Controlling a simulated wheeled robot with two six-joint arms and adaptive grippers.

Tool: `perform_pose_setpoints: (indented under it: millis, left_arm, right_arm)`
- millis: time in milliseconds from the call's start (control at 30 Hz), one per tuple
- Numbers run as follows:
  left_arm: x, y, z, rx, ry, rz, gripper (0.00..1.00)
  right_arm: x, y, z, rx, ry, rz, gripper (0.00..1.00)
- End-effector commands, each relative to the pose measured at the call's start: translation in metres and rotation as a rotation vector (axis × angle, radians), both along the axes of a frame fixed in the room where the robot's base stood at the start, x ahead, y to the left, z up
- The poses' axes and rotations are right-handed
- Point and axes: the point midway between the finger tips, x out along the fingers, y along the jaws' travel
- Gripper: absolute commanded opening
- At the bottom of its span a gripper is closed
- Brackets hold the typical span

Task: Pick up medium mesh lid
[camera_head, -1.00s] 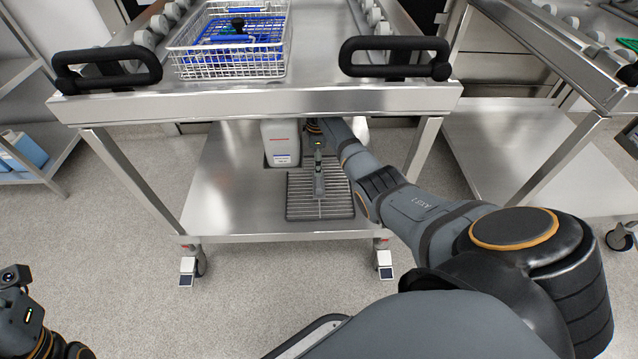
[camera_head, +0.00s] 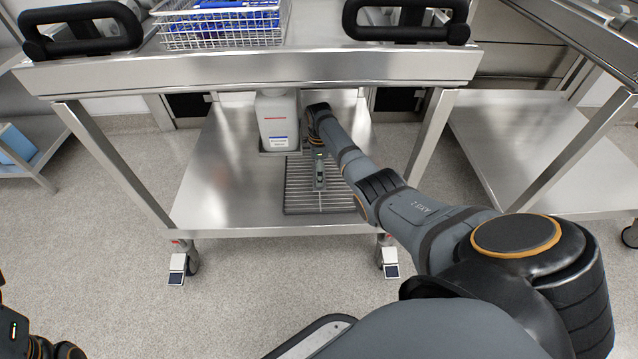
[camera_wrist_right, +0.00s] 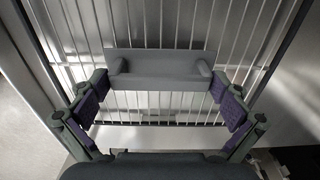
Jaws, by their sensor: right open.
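The mesh lid (camera_head: 298,198) lies flat on the cart's lower shelf, a rectangle of thin metal bars. In the right wrist view its bars (camera_wrist_right: 135,22) fill the background, with a flat grey handle (camera_wrist_right: 160,64) across the middle. My right gripper (camera_wrist_right: 160,98) is open, its purple-padded fingers spread beyond the two ends of the handle. I cannot tell the height gap between the fingers and the handle. In the head view my right arm reaches under the cart top and its gripper is hard to make out over the lid. My left arm shows only at the lower left edge; its jaws are out of view.
The cart's lower shelf (camera_head: 213,190) is clear left of the lid. A white labelled container (camera_head: 277,125) stands close behind the lid. The cart top's edge (camera_head: 245,75) overhangs, carrying a wire basket (camera_head: 220,38) and black handles. A second cart (camera_head: 520,150) stands at right.

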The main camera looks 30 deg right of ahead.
Motion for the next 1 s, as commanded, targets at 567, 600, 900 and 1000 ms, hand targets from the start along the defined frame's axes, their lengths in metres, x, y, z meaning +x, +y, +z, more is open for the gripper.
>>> perform_pose_setpoints:
  millis: [567,600,900,1000]
  left_arm:
    - [0.0,0.0,-0.002,-0.001,0.0,0.002,0.0]
    - [0.0,0.0,-0.002,-0.001,0.0,0.002,0.0]
    - [0.0,0.0,0.005,-0.002,-0.001,0.001,0.0]
    - [0.0,0.002,0.022,-0.007,-0.001,-0.005,0.0]
  right_arm:
    - [0.0,0.0,-0.003,-0.001,-0.001,0.001,0.52]
    - [0.0,0.0,-0.003,-0.001,-0.001,0.001,0.47]
    - [0.001,0.0,0.006,0.0,-0.002,0.001,0.44]
    - [0.001,0.0,0.028,-0.001,-0.004,0.0,0.44]
